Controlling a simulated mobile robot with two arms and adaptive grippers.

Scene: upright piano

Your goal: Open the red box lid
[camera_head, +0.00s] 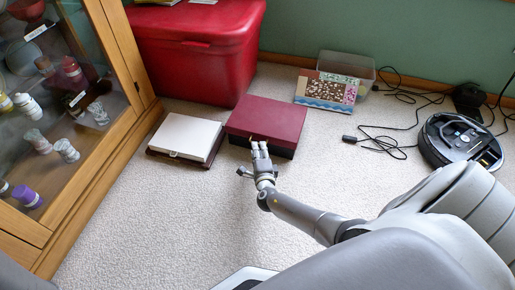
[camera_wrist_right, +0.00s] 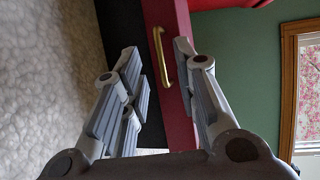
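The red box (camera_head: 268,118) stands shut on the carpet in the middle of the head view, with a dark lower part under its dark-red lid. The lid also shows in the right wrist view (camera_wrist_right: 181,118), with a gold handle (camera_wrist_right: 163,57) on its front. My right gripper (camera_head: 259,148) is at the box's front edge. In the wrist view this gripper (camera_wrist_right: 160,62) is open, its fingers apart with the handle between them; I cannot tell whether they touch anything. My left gripper is not in view.
A white box (camera_head: 185,137) lies just left of the red box. A large red bin (camera_head: 196,60) stands behind. A glass cabinet (camera_head: 130,125) bounds the left. A patterned book (camera_head: 327,92), clear container (camera_head: 345,68), cables and robot vacuum (camera_head: 455,137) are right.

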